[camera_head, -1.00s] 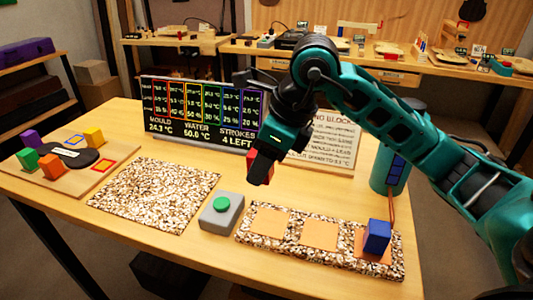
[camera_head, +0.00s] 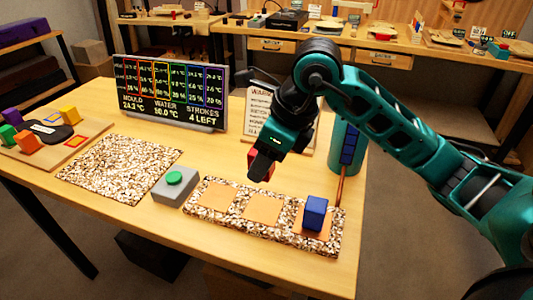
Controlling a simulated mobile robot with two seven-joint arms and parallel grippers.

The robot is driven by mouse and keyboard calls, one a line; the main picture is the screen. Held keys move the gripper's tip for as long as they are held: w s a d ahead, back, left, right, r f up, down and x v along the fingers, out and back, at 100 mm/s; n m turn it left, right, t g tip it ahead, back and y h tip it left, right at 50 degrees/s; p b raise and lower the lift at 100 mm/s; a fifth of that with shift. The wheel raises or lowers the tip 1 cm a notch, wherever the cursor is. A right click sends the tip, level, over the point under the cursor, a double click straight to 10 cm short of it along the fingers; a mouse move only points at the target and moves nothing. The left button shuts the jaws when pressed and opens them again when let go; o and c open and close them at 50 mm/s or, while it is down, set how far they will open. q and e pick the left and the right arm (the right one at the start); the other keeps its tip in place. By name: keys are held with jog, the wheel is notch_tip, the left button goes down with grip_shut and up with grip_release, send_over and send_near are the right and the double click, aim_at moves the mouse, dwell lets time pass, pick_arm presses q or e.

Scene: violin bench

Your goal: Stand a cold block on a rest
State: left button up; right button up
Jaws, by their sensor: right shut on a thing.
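My right gripper (camera_head: 262,165) is shut on a red block (camera_head: 268,174), held above the table behind the speckled rest strip (camera_head: 237,226). The jaws hide much of the block. The strip has three orange pads; the left pad (camera_head: 218,195) and middle pad (camera_head: 262,209) are bare. A blue block (camera_head: 315,213) stands upright on the right pad. A wooden board (camera_head: 62,158) at far left bears purple, green, orange and yellow blocks, with empty red and blue outlines. My left gripper is not in view.
A grey box with a green button (camera_head: 174,178) stands left of the strip, beside a speckled mat (camera_head: 120,168). A dark display (camera_head: 170,92) and a pale text board (camera_head: 257,112) stand behind. A teal cylinder (camera_head: 346,150) stands at the right.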

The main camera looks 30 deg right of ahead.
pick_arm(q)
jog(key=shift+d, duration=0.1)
pick_arm(e)
jog(key=shift+s, duration=0.1)
jog(key=shift+f+b, duration=0.4)
jog(key=shift+b, duration=0.15)
notch_tip(320, 180, down, 4)
jog(key=b, duration=0.3)
jog(key=shift+r, duration=0.25)
notch_tip(320, 180, down, 3)
jog(key=b, duration=0.3)
jog(key=shift+f, duration=0.1)
jog(key=shift+f+b, duration=0.7)
jog(key=shift+b, duration=0.05)
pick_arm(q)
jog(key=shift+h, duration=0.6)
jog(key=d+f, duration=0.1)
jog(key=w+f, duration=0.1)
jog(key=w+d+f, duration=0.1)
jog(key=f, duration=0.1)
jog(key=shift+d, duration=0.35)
